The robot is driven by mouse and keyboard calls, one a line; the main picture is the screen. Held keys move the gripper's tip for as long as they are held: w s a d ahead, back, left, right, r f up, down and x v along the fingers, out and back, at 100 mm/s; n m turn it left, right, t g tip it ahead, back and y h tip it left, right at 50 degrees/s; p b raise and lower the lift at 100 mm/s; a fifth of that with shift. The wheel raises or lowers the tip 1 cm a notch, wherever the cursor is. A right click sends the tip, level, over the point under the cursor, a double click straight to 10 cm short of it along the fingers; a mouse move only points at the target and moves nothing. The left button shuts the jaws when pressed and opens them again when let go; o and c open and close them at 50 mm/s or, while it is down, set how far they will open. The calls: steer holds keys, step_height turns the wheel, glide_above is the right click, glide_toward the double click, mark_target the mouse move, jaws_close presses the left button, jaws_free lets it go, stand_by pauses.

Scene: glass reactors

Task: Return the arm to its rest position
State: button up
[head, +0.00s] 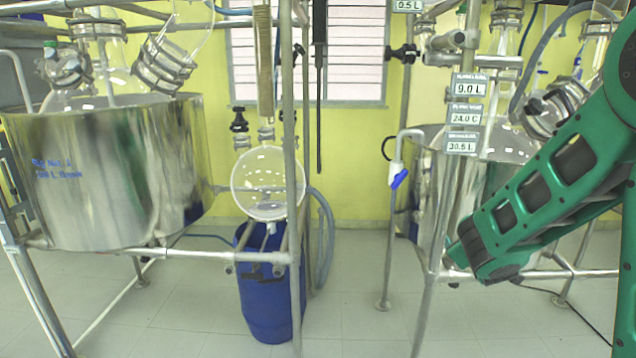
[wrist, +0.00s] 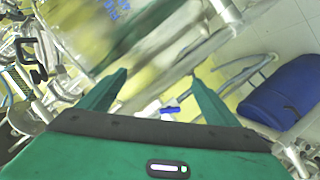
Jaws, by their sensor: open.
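My gripper (wrist: 160,80) shows in the wrist view with its two green fingers spread apart and nothing held between them. In the head view my green arm (head: 560,185) crosses the right side, in front of the right reactor vessel (head: 430,190). The gripper itself cannot be made out in the head view. In the wrist view a large steel surface fills the upper middle beyond the fingers, and a small blue handle (wrist: 170,110) shows in the gap between them, apart from both.
A steel vessel (head: 100,170) on a pipe frame stands at the left. A round glass flask (head: 268,183) hangs above a blue drum (head: 268,300), which also shows in the wrist view (wrist: 285,92). A blue-handled valve (head: 399,179) is beside the right frame. Tiled floor (head: 350,300) between the frames is clear.

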steer(key=s+d+f+m+g, duration=0.2)
steer(key=s+d+m+g, duration=0.25)
steer(key=s, duration=0.35)
steer(key=s+d+f+m+g, duration=0.25)
steer(key=s+d, duration=0.25)
steer(key=s, duration=0.3)
steer(key=s+a+m+g+y, duration=0.2)
steer(key=s+a+g, duration=0.1)
steer(key=s, duration=0.9)
steer(key=s+a+m+g+y, duration=0.3)
steer(key=s+a+g, duration=0.1)
steer(key=s, duration=0.9)
steer(key=shift+s+r, duration=0.2)
steer(key=shift+r, duration=0.1)
steer(key=shift+w+f, duration=0.25)
steer(key=shift+w, duration=0.35)
stand_by(3.0)
